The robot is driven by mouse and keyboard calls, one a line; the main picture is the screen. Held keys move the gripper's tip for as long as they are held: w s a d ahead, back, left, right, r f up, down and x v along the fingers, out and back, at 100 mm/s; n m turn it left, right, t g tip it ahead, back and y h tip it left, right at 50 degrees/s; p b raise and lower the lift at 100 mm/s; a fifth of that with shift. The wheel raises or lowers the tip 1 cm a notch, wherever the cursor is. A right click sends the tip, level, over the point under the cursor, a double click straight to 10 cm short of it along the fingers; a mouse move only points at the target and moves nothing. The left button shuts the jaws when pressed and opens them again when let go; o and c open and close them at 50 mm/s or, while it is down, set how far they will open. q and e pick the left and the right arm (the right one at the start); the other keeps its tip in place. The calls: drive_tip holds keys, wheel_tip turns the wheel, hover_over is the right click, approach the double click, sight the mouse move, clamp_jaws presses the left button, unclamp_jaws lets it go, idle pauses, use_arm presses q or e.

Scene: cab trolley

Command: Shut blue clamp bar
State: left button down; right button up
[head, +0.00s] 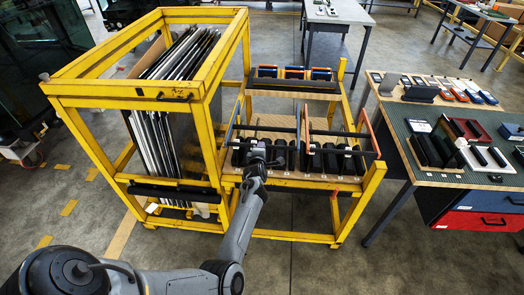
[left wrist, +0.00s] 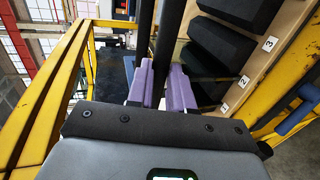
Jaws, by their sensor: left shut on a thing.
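The clamp bar with a blue end arm (head: 229,131) is at the left of the trolley's lower shelf in the head view. A long black bar (head: 320,151) runs across the front of that shelf, above the row of black blocks. My left gripper (head: 256,152) is at the left part of this front bar. In the left wrist view its purple fingers (left wrist: 161,88) are shut around a dark bar (left wrist: 166,45). A second dark bar runs close beside it. Which bar carries the blue arm is hard to tell. My right gripper is out of view.
The yellow trolley frame (head: 225,60) holds upright panels (head: 160,135) at the left. An orange-red arm (head: 372,130) stands at the shelf's right end. Orange-and-blue items (head: 294,73) sit on the upper shelf. A workbench (head: 440,175) with parts stands close on the right.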

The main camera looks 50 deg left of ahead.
use_arm(q)
drive_tip(key=shift+s+d+f, duration=0.15)
drive_tip(key=shift+f, duration=0.7)
drive_tip(key=c, duration=1.5)
unclamp_jaws()
drive_tip(key=o, duration=0.5)
drive_tip(key=shift+r, duration=0.2)
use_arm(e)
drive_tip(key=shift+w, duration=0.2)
use_arm(q)
drive_tip(key=shift+r, duration=0.15)
